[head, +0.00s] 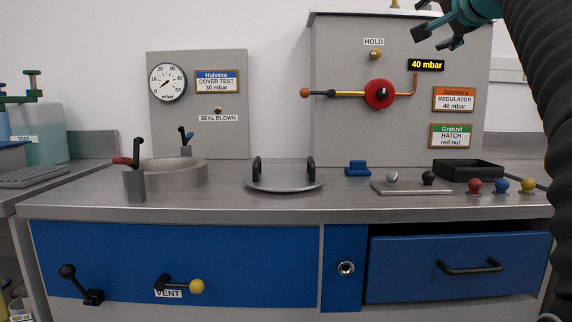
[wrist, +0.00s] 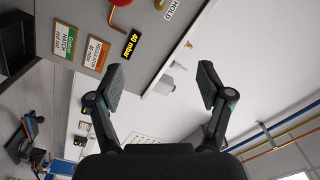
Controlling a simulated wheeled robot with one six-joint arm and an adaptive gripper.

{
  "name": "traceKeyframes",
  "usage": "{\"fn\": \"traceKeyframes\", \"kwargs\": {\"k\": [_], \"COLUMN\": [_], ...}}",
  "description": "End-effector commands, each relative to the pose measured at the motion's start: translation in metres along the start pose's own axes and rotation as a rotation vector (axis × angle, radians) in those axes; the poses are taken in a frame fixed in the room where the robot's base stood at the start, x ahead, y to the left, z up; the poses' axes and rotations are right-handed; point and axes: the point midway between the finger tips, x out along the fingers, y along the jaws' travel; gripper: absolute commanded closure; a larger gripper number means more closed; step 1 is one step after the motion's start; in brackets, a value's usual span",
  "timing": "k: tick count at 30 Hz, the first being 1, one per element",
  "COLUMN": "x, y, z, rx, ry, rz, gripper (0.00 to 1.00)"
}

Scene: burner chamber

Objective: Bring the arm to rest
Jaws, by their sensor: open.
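My gripper (head: 447,33) is at the top right of the head view, in front of the upper part of the grey control panel. In the wrist view my gripper (wrist: 162,85) has its two fingers spread wide with nothing between them. My arm comes down the right edge of the head view. The gripper hangs in free air above the bench and touches nothing that I can see.
The panel (head: 345,60) carries a red valve (head: 379,94) and a 40 mbar display (head: 426,65). On the steel bench are a lid with two handles (head: 284,181), a black tray (head: 468,170) and several coloured knobs. The drawer (head: 460,268) below stands slightly out.

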Motion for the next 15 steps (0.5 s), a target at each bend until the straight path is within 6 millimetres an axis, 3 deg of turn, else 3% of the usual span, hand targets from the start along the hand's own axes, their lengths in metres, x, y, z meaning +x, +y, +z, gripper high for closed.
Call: {"fn": "traceKeyframes", "kwargs": {"k": [4,15], "x": [0.000,0.028], "y": [0.004,0.084], "z": [-0.001,0.021], "rx": [-0.079,-0.197], "ry": [0.000,-0.074], "rz": [0.013,0.176], "gripper": [0.21,0.21]}}
